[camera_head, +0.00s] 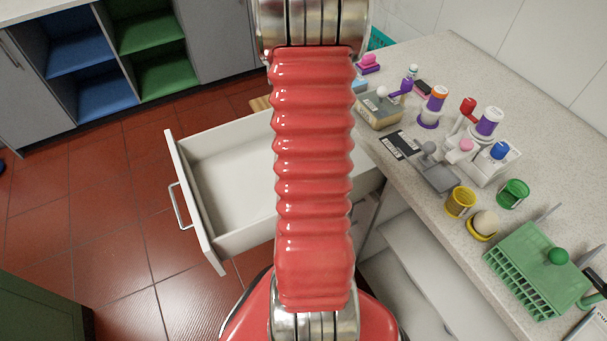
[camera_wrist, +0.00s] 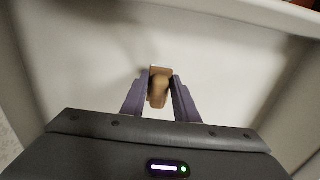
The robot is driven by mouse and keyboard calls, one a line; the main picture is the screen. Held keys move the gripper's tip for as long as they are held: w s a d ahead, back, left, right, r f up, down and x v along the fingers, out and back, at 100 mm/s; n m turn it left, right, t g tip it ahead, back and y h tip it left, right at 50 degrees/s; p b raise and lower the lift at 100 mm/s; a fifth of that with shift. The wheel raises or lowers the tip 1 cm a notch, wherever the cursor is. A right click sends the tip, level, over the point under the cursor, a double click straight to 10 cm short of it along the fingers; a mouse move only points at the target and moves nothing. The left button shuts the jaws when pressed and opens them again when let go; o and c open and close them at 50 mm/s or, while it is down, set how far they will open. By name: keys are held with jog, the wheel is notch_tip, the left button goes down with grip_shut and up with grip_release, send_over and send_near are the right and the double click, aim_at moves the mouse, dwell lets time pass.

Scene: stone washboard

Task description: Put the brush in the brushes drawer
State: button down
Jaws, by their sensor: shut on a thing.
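In the wrist view my gripper (camera_wrist: 159,88) is shut on a small tan-brown piece, which I take to be the brush (camera_wrist: 159,72). Only its end shows between the two purple-grey fingers. Behind it is the pale inside of the open drawer (camera_wrist: 90,60), with walls at both sides. I cannot tell whether the brush touches the drawer floor. In the head view the white drawer (camera_head: 187,195) is pulled out, with a metal handle on its front. The part of it that shows is empty.
Blue and green shelves (camera_head: 143,30) stand at the back left. Red floor tiles are clear at left.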

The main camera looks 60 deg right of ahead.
jog(key=shift+f, duration=0.1)
jog(key=shift+f, duration=1.85)
jog(key=c, duration=1.4)
grip_release()
jog(key=shift+r, duration=6.05)
jog(key=shift+w+r, duration=0.1)
jog(key=shift+w, duration=0.05)
